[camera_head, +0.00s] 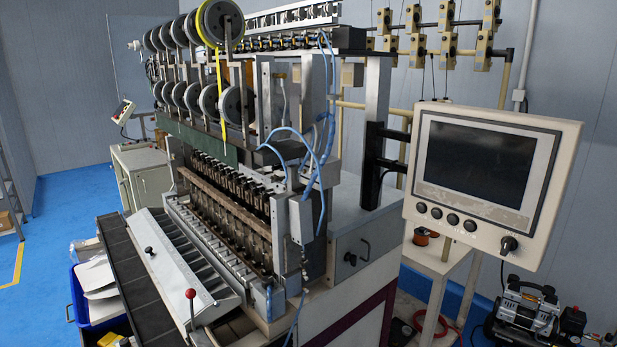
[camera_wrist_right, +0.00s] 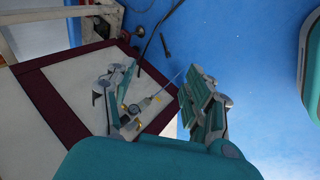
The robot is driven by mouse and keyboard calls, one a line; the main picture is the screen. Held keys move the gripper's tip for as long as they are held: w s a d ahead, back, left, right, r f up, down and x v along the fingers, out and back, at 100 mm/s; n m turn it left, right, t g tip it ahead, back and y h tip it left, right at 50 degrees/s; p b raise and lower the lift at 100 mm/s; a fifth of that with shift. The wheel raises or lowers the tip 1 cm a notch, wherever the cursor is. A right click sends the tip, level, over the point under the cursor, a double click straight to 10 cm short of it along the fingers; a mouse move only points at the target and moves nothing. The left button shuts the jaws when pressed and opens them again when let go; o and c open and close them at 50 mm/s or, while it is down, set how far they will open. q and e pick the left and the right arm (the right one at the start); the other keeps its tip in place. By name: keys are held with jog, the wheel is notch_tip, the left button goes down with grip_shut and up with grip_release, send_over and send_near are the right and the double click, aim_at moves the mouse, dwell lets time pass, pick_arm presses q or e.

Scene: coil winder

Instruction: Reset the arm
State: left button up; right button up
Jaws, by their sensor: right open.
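My right gripper (camera_wrist_right: 158,78) shows in the right wrist view, with its two fingers spread apart. No object is between its fingers. Beyond the fingers are a pale panel with a dark red border (camera_wrist_right: 75,70) and the blue floor. Neither gripper shows in the head view, and my left gripper is in no view. The coil winder (camera_head: 235,200) fills the middle of the head view, with a row of spools on top. A lever with a red knob (camera_head: 191,294) stands at its near front.
A control panel with a dark screen (camera_head: 480,165) juts out at the right of the machine. A small compressor (camera_head: 527,310) stands on the floor at lower right. A blue bin (camera_head: 78,298) is at lower left. Blue floor (camera_head: 70,215) is clear at the left.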

jog(key=s+d+f+m+g+b, duration=0.1)
jog(key=s+f+m+g, duration=0.1)
jog(key=s+f, duration=0.5)
jog(key=s+d+f+m+g+y+b, duration=0.1)
jog(key=s+f, duration=0.7)
jog(key=s, duration=0.8)
jog(key=s+f+m+g+y+b, duration=0.1)
jog(key=s+f+m+g+b, duration=0.1)
jog(key=s+f, duration=0.6)
jog(key=s+m+b, duration=0.1)
jog(key=s+m, duration=0.1)
jog(key=s, duration=0.1)
jog(key=shift+s+d+m+g, duration=0.3)
jog(key=shift+s+d+m, duration=0.1)
